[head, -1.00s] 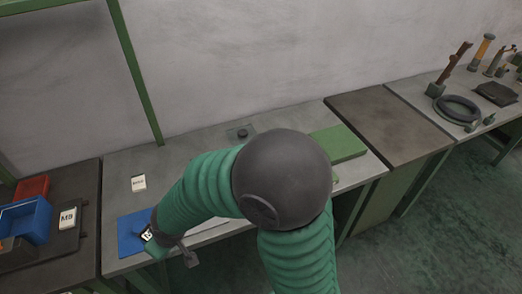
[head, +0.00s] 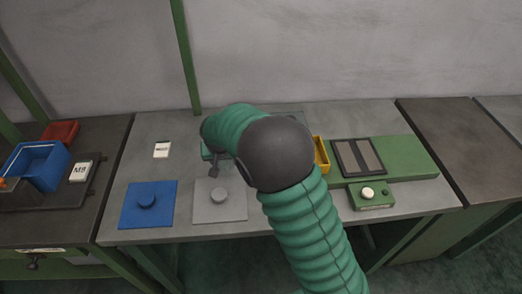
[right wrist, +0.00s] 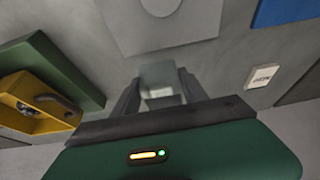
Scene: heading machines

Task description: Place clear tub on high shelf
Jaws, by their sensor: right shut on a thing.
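The clear tub (right wrist: 158,74) is a pale see-through box in the right wrist view. It sits between the two dark fingers of my right gripper (right wrist: 158,90), which is shut on it. In the head view, my green right arm crosses the bench and hides most of the gripper and the tub. My left gripper is not in view. The high shelf cannot be made out; a green upright post (head: 186,55) rises at the back of the bench.
A blue mat (head: 130,205) and a grey mat (head: 235,208), each with a knob, lie along the bench front. A yellow bin (head: 322,158), a green board (head: 412,158) and a green button box (head: 372,197) are at right. A blue bin (head: 40,176) stands at left.

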